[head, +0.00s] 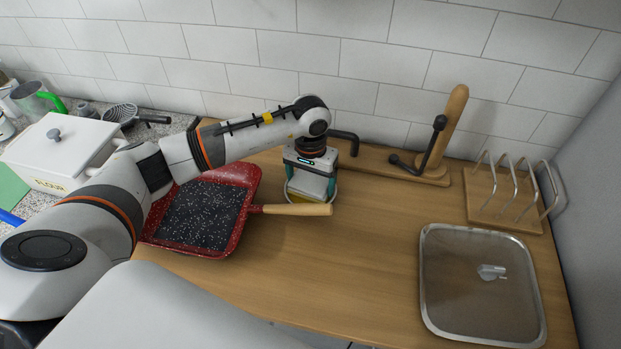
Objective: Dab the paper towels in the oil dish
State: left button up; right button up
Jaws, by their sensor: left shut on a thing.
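My left gripper (312,178) points down near the back wall, just beyond the wooden handle of the red pan. It is shut on a pale, folded-looking pad, which appears to be the paper towels (309,187). The oil dish (291,196) is small and round with a pale rim and yellowish contents. It stands on the wooden counter directly under the gripper. The towels' lower end appears inside the dish rim; whether it touches the oil I cannot tell. The gripper hides the back of the dish. My right gripper is out of view.
A red square pan (205,212) lies left of the dish, its wooden handle (298,209) passing close in front. A wooden stand with black arms (433,140), a toast rack (505,205) and a rectangular lid (480,285) are rightward. A flour box (60,150) stands left. The middle counter is clear.

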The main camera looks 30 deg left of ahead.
aim_at(310, 181)
pick_arm(q)
jog(key=shift+s+f, duration=0.2)
jog(key=shift+f, duration=0.05)
jog(key=shift+w+r+p, duration=0.2)
jog(key=shift+r+p, duration=0.3)
jog(key=shift+r, duration=0.65)
jog(key=shift+r+p, duration=0.9)
jog(key=shift+r, duration=1.65)
jog(key=shift+r, duration=0.1)
